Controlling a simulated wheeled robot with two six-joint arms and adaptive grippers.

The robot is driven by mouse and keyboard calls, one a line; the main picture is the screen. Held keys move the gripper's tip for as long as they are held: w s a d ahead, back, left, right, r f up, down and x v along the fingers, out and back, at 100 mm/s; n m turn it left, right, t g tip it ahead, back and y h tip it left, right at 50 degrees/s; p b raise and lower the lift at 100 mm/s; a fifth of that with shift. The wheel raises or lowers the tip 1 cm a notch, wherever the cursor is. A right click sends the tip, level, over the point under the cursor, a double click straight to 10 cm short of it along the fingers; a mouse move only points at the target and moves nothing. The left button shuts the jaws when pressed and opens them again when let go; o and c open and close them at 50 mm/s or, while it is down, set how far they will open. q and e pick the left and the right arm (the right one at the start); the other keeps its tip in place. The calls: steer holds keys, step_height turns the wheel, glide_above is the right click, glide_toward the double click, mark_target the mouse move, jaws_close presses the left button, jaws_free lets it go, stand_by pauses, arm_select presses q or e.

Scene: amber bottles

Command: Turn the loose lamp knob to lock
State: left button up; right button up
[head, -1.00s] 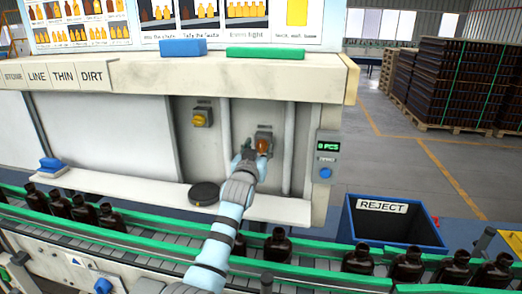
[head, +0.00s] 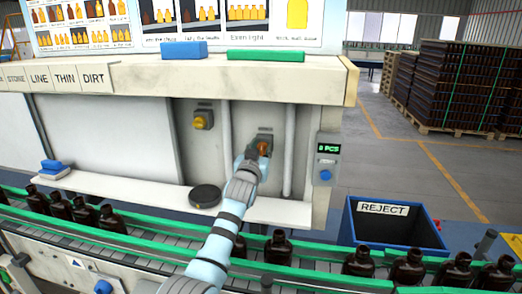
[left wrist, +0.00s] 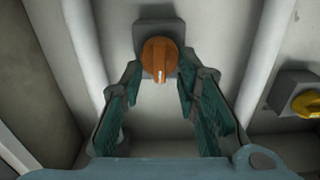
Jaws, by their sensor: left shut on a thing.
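An orange knob (head: 264,147) sits on a grey plate on the back panel. In the left wrist view the orange knob (left wrist: 160,60) is between the fingertips, with a white pointer mark at its lower edge. My left gripper (head: 254,156) is at the knob and shut on it, its teal-padded fingers (left wrist: 159,80) on either side. The exact contact is hard to see. A yellow knob (head: 202,120) is on another plate to the left in the head view; it also shows at the right of the left wrist view (left wrist: 308,104). My right gripper is not in view.
Vertical pipes (head: 225,140) flank the orange knob's panel. A black round disc (head: 205,196) lies on the white ledge (head: 130,190) below. A counter box (head: 327,160) is to the right. Dark bottles (head: 278,246) stand on the conveyor in front, and a blue reject bin (head: 392,228) is at right.

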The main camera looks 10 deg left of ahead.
arm_select(q)
steer(key=m+p, duration=0.2)
steer(key=m, duration=0.2)
steer(key=shift+d+r, duration=0.1)
steer(key=shift+d, duration=0.05)
steer(key=m+p, duration=0.1)
steer(key=m, duration=0.3)
steer(key=shift+d+m+p, duration=0.2)
steer(key=shift+m+p, duration=0.1)
steer(key=shift+p, duration=0.05)
steer(key=m, duration=0.2)
steer(key=m+p, duration=0.1)
steer(key=m, duration=0.1)
steer(key=shift+d+f+m, duration=0.1)
steer(key=shift+f+m, duration=0.2)
steer(key=shift+f, duration=0.05)
steer(key=shift+f+m+p, duration=0.15)
steer(key=shift+m, duration=1)
steer(key=shift+f+m+p, duration=0.1)
steer(key=shift+m+p, duration=0.05)
steer(key=shift+m, duration=1)
steer(key=o, duration=1)
steer(key=shift+o, duration=0.2)
